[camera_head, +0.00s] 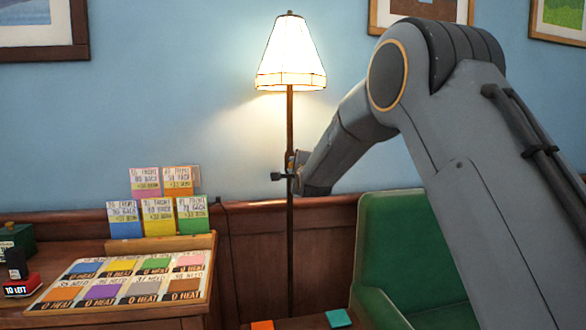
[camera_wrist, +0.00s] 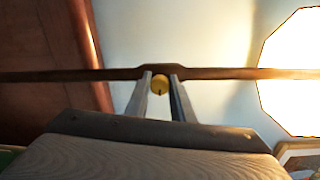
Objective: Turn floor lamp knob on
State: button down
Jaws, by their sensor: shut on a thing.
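The floor lamp (camera_head: 290,130) stands against the blue wall, with a thin dark pole and a white shade (camera_head: 291,62) that glows. In the wrist view the pole (camera_wrist: 60,75) runs sideways across the picture and the bright shade (camera_wrist: 292,70) is at the right. My gripper (camera_wrist: 160,77) is shut on this knob. In the head view my gripper (camera_head: 297,172) meets the pole at mid-height; the knob is hidden there. A small dark piece (camera_head: 277,177) sticks out left of the pole.
A wooden desk (camera_head: 120,318) at the left holds a tray of coloured cards (camera_head: 125,280) and a card rack. A green chair (camera_head: 405,245) stands right of the pole, below my arm. Two small coloured squares lie at the bottom centre. Framed pictures hang above.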

jog(key=shift+f, duration=0.15)
jog(key=c, duration=1.5)
grip_release()
jog(key=shift+c, duration=0.2)
jog(key=b+v, duration=0.1)
jog(key=v, duration=0.6)
jog(key=shift+s, duration=0.4)
jog(key=shift+d, duration=0.15)
